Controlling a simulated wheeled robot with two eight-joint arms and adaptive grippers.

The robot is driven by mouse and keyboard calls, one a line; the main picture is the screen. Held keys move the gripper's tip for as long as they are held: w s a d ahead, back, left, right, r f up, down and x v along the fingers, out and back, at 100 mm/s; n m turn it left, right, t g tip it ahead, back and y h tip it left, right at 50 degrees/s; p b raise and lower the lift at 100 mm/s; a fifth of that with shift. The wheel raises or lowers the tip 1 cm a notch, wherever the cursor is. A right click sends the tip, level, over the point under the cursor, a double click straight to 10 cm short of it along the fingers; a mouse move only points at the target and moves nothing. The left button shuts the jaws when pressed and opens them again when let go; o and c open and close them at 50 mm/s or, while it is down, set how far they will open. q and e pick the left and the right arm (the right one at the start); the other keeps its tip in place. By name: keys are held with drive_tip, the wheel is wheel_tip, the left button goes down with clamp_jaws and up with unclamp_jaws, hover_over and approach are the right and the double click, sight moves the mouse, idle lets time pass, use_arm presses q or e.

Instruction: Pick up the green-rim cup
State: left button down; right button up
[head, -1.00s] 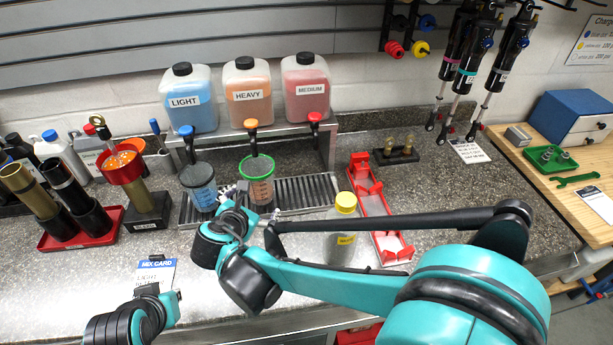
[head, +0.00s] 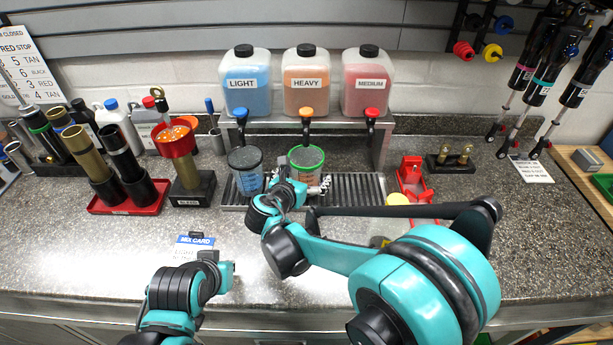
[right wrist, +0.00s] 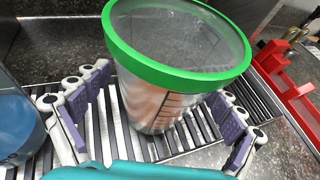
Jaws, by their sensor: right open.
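The green-rim cup (head: 307,159) is a clear cup with orange-brown contents, upright on the drip grate under the orange-capped tap. In the right wrist view the cup (right wrist: 165,95) fills the middle. My right gripper (right wrist: 155,112) is open, with one purple-padded finger on each side of the cup. Gaps show beside the pads; whether either touches is unclear. In the head view my right gripper (head: 298,184) is in front of the cup and partly hides its lower part. My left gripper (head: 222,272) is at the lower left, near the mix card; its fingers cannot be made out.
A cup with blue contents (head: 245,172) stands close on the left. Taps and LIGHT, HEAVY and MEDIUM jugs (head: 305,82) are above and behind. The front left counter is mostly clear.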

drive_tip(key=shift+s+r, duration=0.1)
drive_tip(key=shift+c, duration=0.6)
drive_tip(key=c, duration=1.2)
drive_tip(key=shift+r, duration=0.2)
